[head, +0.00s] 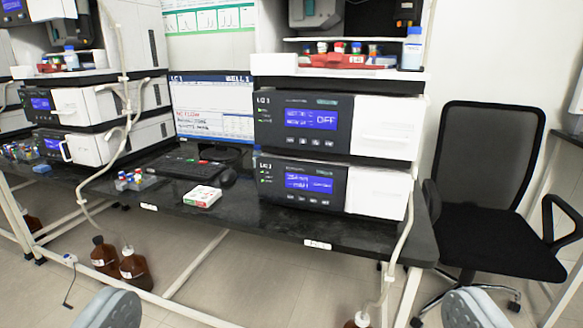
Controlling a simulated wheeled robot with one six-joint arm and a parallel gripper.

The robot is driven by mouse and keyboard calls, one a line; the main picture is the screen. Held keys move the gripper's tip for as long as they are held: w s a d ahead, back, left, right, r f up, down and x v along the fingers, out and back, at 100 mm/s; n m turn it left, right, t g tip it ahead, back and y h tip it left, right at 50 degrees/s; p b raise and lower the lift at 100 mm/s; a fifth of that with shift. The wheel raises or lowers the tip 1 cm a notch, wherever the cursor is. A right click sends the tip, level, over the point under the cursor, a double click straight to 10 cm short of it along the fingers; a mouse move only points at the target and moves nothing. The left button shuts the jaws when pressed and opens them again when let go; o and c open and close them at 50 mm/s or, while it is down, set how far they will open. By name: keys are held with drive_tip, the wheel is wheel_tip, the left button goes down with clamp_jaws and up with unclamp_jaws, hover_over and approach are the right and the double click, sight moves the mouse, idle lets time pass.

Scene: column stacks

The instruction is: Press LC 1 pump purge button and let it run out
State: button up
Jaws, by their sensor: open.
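An instrument stack stands on the right half of the dark bench, with an upper module (385,128) and a lower module (375,192), each with a dark front panel. The upper panel's blue display (311,119) seems to read "OFF"; its label looks like LC 1. The lower panel has a blue display (309,183) with text too small to read. Small buttons (308,141) sit under the upper display and more (305,200) under the lower one; I cannot tell which is purge. My gripper (291,306) is open, its fingertips wide apart at the bottom edge, well short of the stack.
A monitor (213,105), keyboard (185,164), small white-and-red box (203,197) and vial rack (134,181) are left of the stack. Another stack (100,135) stands farther left. Brown bottles (133,267) are on the floor below. A black chair (490,190) stands at right.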

clamp_jaws()
idle(0.5)
idle(1.3)
